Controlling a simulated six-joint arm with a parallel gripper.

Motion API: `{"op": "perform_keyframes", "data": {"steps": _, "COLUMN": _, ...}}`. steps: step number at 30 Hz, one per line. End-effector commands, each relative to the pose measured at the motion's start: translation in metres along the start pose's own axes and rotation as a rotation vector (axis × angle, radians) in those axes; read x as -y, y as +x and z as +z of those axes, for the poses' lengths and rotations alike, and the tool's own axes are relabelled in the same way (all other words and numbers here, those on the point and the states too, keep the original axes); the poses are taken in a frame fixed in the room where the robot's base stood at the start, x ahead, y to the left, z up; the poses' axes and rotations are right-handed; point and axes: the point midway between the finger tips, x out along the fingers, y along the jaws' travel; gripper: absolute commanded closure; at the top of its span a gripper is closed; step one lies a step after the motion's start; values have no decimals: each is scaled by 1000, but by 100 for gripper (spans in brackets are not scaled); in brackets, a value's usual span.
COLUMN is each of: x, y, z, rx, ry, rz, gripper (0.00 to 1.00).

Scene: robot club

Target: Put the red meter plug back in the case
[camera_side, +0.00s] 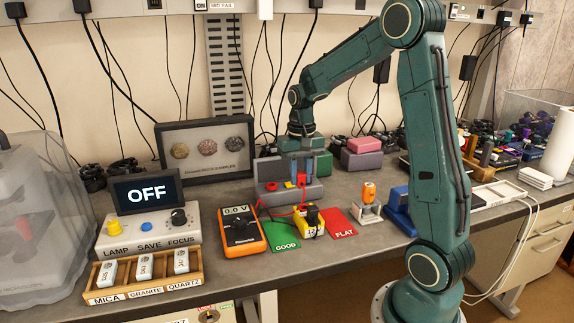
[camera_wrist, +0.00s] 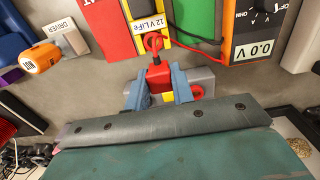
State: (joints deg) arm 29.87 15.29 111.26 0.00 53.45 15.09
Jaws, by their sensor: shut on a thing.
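The red meter plug (camera_wrist: 158,76) is between the two blue-grey fingers of my gripper (camera_wrist: 158,90), which are shut on it. In the side view the plug (camera_side: 301,180) hangs under my gripper (camera_side: 301,172), over or just in front of the low grey case (camera_side: 311,193). I cannot tell whether it touches the case. The case also shows behind the fingers in the wrist view (camera_wrist: 205,76), with a yellow piece and a red piece on it. A red lead (camera_wrist: 154,42) runs from the plug past the yellow 12 V battery (camera_side: 309,226).
The orange meter (camera_side: 242,232) reads 0.0 V. Beside it lie the green GOOD mat (camera_side: 282,237) and red FLAT mat (camera_side: 338,222).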

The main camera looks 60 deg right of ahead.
Motion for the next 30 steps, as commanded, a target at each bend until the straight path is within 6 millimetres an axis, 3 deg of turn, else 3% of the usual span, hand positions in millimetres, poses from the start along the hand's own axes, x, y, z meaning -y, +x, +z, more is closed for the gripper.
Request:
{"op": "perform_keyframes", "data": {"steps": 18, "x": 45, "y": -23, "z": -85, "rx": -1, "ry": 0, "rz": 0, "gripper": 96}}
{"op": "perform_keyframes", "data": {"steps": 30, "x": 53, "y": -27, "z": -97, "rx": 0, "ry": 1, "rz": 0, "gripper": 96}}
